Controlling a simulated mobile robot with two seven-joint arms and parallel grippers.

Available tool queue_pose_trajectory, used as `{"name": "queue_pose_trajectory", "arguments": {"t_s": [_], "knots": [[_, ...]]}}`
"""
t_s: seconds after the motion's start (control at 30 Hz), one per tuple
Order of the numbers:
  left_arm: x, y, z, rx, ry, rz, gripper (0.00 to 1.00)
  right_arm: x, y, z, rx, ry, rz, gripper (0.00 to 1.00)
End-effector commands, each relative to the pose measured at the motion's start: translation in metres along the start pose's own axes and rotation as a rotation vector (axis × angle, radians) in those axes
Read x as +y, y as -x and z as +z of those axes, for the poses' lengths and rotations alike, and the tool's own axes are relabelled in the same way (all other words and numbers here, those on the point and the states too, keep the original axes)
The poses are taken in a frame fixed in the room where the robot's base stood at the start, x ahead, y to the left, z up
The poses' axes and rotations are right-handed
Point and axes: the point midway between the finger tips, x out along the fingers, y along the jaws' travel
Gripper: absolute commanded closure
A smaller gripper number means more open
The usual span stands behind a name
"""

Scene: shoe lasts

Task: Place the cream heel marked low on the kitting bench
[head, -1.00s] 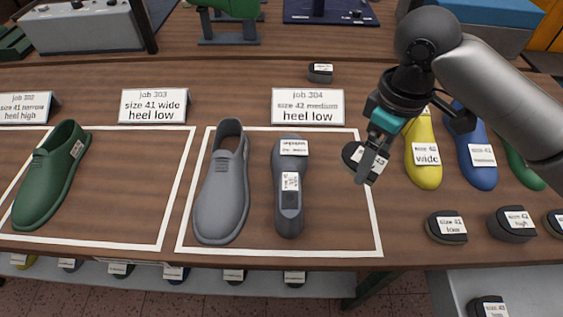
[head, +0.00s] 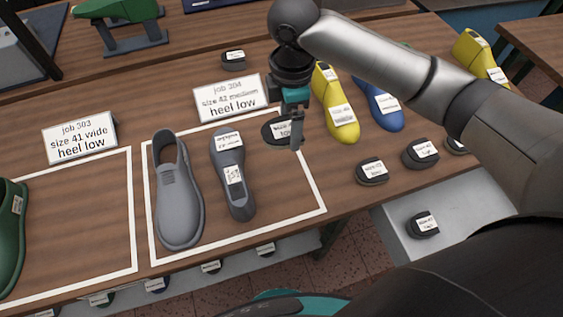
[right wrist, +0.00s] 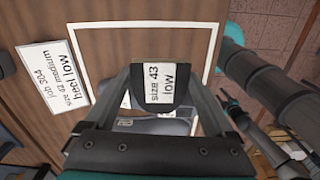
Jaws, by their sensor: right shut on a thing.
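My right gripper (head: 296,138) is shut on a dark heel (head: 273,135) with a pale label. In the right wrist view the heel (right wrist: 138,78) sits between the fingers, its label reading "size 43 low". The heel itself looks black, not cream. It is at the far right corner of the white outline (head: 312,190) on the kitting bench (head: 90,215); I cannot tell how high above the wood. Inside that outline are a grey shoe (head: 180,205) and a grey last (head: 236,195). My left gripper is not in view.
The card (head: 229,98) behind the outline reads job 304, size 42 medium, heel low. Yellow (head: 333,95) and blue (head: 383,108) lasts and several dark heels (head: 372,171) stand to the right. Another dark heel (head: 233,60) lies behind the card. The job 303 outline's right part is bare.

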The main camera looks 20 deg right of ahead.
Motion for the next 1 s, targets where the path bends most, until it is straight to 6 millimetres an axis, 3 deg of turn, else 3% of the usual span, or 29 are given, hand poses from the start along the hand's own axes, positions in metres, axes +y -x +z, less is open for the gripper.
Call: {"name": "queue_pose_trajectory", "arguments": {"t_s": [0.1, 0.33, 0.67, 0.87, 1.0], "knots": [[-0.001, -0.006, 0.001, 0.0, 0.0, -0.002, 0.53, -0.002, -0.036, 0.0, -0.001, 0.0, -0.005, 0.67], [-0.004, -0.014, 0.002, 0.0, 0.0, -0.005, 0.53, -0.001, -0.091, 0.0, -0.001, 0.0, -0.002, 0.67], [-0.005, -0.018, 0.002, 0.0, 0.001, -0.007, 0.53, -0.001, -0.12, 0.0, -0.001, 0.0, 0.0, 0.67], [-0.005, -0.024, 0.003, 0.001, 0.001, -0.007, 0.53, -0.001, -0.15, 0.0, -0.001, 0.0, -0.001, 0.67], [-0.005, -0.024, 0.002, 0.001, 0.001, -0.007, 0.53, 0.0, -0.154, 0.0, 0.0, 0.001, 0.002, 0.67]]}}
